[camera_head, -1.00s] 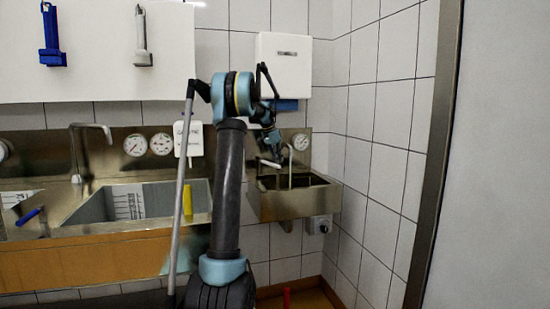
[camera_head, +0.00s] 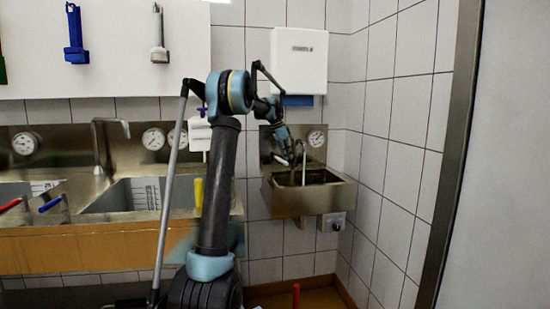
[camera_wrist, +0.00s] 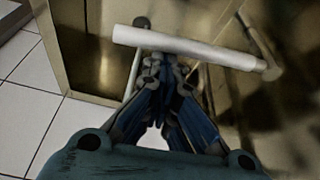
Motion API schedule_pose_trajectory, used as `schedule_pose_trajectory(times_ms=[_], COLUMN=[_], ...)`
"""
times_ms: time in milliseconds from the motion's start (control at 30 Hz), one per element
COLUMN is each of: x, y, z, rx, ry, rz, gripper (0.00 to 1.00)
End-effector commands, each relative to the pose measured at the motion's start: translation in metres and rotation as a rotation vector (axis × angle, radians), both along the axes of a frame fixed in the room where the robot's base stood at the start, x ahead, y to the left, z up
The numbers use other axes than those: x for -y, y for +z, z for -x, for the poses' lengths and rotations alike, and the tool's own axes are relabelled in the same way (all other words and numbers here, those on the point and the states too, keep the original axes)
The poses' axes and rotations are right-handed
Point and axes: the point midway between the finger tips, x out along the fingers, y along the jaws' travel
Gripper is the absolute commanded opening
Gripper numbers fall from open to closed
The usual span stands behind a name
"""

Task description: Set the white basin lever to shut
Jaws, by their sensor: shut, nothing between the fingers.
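The white lever (camera_wrist: 190,47) is a pale round bar lying slantwise across the upper middle of the wrist view, its right end at a metallic joint. My gripper (camera_wrist: 165,65) is shut and empty, with its fingertips just below the lever's left part. The tips look very close to the bar; I cannot tell whether they touch it. In the head view my gripper (camera_head: 290,158) is over the left back part of the small steel basin (camera_head: 312,201).
A thin tap (camera_head: 304,160) rises from the basin, close right of my gripper. A white dispenser (camera_head: 299,60) hangs above, and a tiled wall (camera_head: 380,150) is on the right. A larger sink (camera_head: 135,195) with blue and yellow levers is on the left.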

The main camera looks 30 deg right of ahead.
Motion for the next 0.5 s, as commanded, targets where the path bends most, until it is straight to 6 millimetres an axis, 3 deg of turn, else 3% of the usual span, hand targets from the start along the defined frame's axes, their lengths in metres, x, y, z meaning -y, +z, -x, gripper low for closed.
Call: schedule_pose_trajectory(times_ms=[67, 200, 500], x=[0.0038, -0.0052, -0.0050], y=[0.0001, 0.0000, 0.0001], z=[0.0075, 0.0062, 0.0067], rx=[-0.001, 0.000, 0.000], ry=[-0.030, -0.032, -0.033], rz=[0.000, 0.001, 0.000], gripper=[0.00, 0.00, 0.00])
